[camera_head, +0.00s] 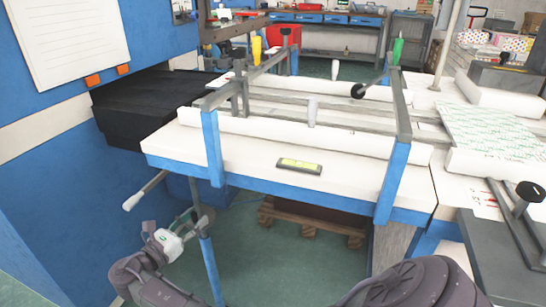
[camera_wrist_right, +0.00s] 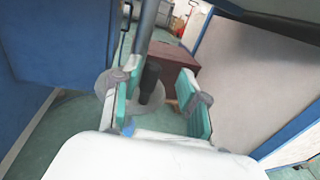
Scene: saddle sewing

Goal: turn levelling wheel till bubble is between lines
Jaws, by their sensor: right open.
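The spirit level (camera_head: 300,166), with a yellow-green face, lies on the white table top (camera_head: 230,150) near its front edge. Its bubble is too small to read. My right gripper (camera_head: 197,220) is below the table's front left corner, beside a blue leg (camera_head: 211,270). In the right wrist view the right gripper (camera_wrist_right: 160,90) is open, with its teal-padded fingers on either side of a black handle (camera_wrist_right: 150,79). The handle stands at a grey round wheel (camera_wrist_right: 113,84), partly hidden by a finger. I cannot tell whether a finger touches the handle. My left gripper is not seen.
A crank bar (camera_head: 146,190) sticks out left of the table corner. A blue cabinet (camera_head: 70,210) stands at the left, and a wooden pallet (camera_head: 310,222) lies under the table. A grey frame (camera_head: 300,110) spans the table top. Green floor is open in front.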

